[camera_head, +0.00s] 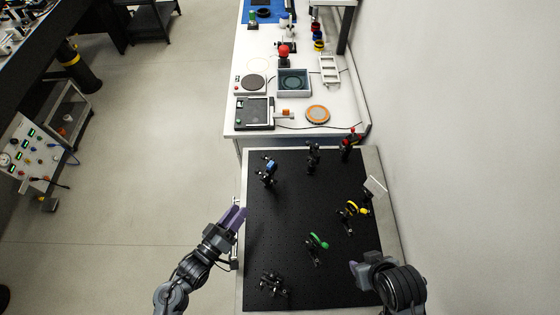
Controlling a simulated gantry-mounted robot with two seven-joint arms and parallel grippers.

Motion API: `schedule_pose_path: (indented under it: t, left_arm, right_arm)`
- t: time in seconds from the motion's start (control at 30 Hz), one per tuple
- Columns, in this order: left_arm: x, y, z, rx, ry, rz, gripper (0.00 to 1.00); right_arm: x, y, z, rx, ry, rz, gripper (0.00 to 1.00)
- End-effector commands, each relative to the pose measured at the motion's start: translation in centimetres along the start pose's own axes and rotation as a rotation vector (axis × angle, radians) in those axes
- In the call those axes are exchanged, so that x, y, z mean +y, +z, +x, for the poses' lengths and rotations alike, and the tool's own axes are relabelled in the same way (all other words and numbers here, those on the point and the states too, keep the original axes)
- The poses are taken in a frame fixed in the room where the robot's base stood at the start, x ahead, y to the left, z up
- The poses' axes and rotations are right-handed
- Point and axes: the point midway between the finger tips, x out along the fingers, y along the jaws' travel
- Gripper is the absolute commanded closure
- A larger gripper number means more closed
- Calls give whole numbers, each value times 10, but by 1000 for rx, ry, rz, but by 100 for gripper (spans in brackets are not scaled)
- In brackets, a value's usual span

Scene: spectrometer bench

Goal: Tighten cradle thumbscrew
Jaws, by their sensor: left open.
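My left gripper (236,216) has purple fingers and is at the left edge of the black breadboard (285,225). It is open, with nothing seen between its fingers. My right gripper (362,274) is over the lower right of the board; its fingers are not clear. A small black mount (273,285) at the board's lower left may be the cradle, but I cannot be sure. No thumbscrew can be made out at this size. Both grippers are apart from this black mount.
The breadboard carries a green-ringed mount (318,241), a yellow-ringed mount (352,209), a blue-topped mount (268,170), a black post mount (313,158) and a tilted pale plate (375,187). The board's centre left is clear. A white bench (300,130) with instruments stands behind; a wall is right.

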Motion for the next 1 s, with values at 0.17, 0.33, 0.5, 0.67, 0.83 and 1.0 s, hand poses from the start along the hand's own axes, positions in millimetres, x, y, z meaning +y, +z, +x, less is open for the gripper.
schedule_pose_path:
  t: [0.17,0.33,0.5,0.67,0.83,1.0]
  left_arm:
    - [1,-2,7,5,5,-5,57]
    - [2,-2,29,5,7,-5,57]
    - [3,-3,57,6,8,-5,57]
    - [3,-3,82,5,7,-5,57]
    - [2,-2,99,5,5,-5,57]
    - [2,-1,107,4,5,-5,57]
  right_arm:
    - [-4,6,-1,-16,-9,0,57]
    - [-6,6,-4,-19,-14,3,57]
    - [-6,4,-9,-17,-16,7,57]
    - [-5,2,-12,-15,-14,8,57]
    - [-4,1,-14,-14,-12,6,57]
    - [-2,1,-14,-13,-7,0,57]
